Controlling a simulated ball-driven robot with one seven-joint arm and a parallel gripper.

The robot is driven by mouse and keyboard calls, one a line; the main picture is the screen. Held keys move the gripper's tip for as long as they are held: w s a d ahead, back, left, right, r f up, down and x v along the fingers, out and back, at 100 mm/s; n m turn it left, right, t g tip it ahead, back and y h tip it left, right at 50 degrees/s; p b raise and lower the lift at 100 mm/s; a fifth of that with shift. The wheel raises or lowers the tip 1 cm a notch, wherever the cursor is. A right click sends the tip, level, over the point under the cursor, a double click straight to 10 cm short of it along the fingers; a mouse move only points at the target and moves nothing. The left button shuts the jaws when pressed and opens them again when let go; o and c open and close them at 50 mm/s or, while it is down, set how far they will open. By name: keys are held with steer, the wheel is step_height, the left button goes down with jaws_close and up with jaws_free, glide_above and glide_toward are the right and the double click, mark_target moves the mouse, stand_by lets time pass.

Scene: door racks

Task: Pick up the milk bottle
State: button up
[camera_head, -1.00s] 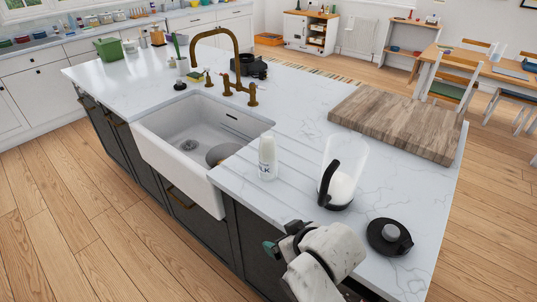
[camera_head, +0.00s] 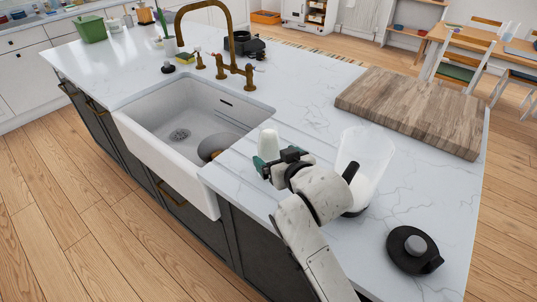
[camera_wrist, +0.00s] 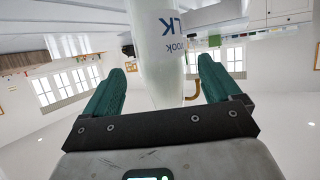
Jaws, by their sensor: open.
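The white milk bottle (camera_head: 268,142) stands on the white marble counter (camera_head: 300,105), just right of the sink. In the head view only its upper part shows above my gripper; the rest is hidden. In the wrist view the bottle (camera_wrist: 158,50) appears upside down, with blue lettering, between my two green fingers. My gripper (camera_head: 268,164) is open at the bottle, also seen in the wrist view (camera_wrist: 158,88). A gap shows on each side of the bottle in the wrist view, so the fingers do not appear shut on it.
A clear jug (camera_head: 362,165) with a black handle stands close right of my gripper. A black lid (camera_head: 412,248) lies at front right. A wooden board (camera_head: 415,108) is behind. The sink (camera_head: 185,120) with a brass tap (camera_head: 232,60) is left.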

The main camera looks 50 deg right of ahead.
mark_target(273, 153)
steer(key=p+x, duration=0.1)
steer(key=x, duration=0.4)
steer(key=shift+r, duration=0.15)
steer(key=shift+r, duration=0.1)
steer(key=c, duration=1.5)
steer(key=shift+r, duration=0.15)
steer(key=shift+r, duration=4.7)
steer(key=shift+r, duration=0.1)
